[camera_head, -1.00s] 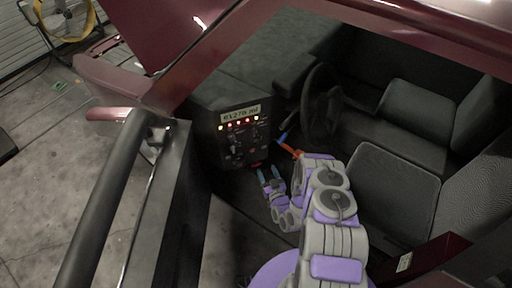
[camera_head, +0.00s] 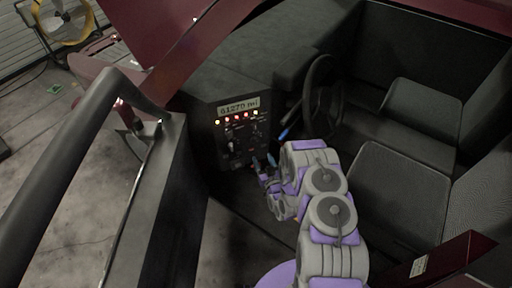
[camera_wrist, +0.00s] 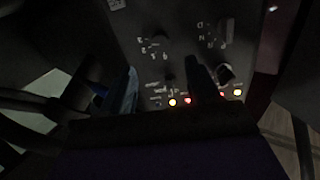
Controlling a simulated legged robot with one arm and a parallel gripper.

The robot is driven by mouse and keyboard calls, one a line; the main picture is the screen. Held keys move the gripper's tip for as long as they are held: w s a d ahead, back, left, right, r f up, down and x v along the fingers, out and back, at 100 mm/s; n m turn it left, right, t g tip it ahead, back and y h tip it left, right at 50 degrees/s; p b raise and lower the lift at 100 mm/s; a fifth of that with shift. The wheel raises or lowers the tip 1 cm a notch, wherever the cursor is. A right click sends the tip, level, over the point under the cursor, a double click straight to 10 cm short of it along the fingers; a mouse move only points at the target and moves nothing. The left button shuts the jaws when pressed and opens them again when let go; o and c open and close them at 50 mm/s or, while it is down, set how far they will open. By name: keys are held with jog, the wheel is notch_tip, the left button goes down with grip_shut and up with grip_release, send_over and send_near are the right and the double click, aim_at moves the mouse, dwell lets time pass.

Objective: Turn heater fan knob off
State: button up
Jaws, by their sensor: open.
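The dark control panel (camera_head: 225,148) stands on the dashboard, with a mileage display (camera_head: 238,107), a row of lit lamps and several small knobs. In the wrist view the panel (camera_wrist: 190,15) fills the top middle, with a dial knob (camera_wrist: 160,41) at its upper middle, another knob (camera_wrist: 226,31) to the right and a third (camera_wrist: 225,72) below that. My gripper (camera_head: 263,163) is open and empty at the panel's lower right. In the wrist view its fingers (camera_wrist: 161,66) are apart, pointing toward the panel.
The steering wheel (camera_head: 322,98) and a blue-tipped lever (camera_head: 284,133) are right of the panel. Seats (camera_head: 398,190) fill the right side. The open door (camera_head: 150,210) stands at the left. The cabin floor below the panel looks clear.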

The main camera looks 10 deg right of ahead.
aim_at(255, 142)
jog(key=w, duration=0.3)
jog(key=w+a+b, duration=0.1)
jog(key=w, duration=0.6)
jog(key=shift+a, duration=0.2)
jog(key=c, duration=1)
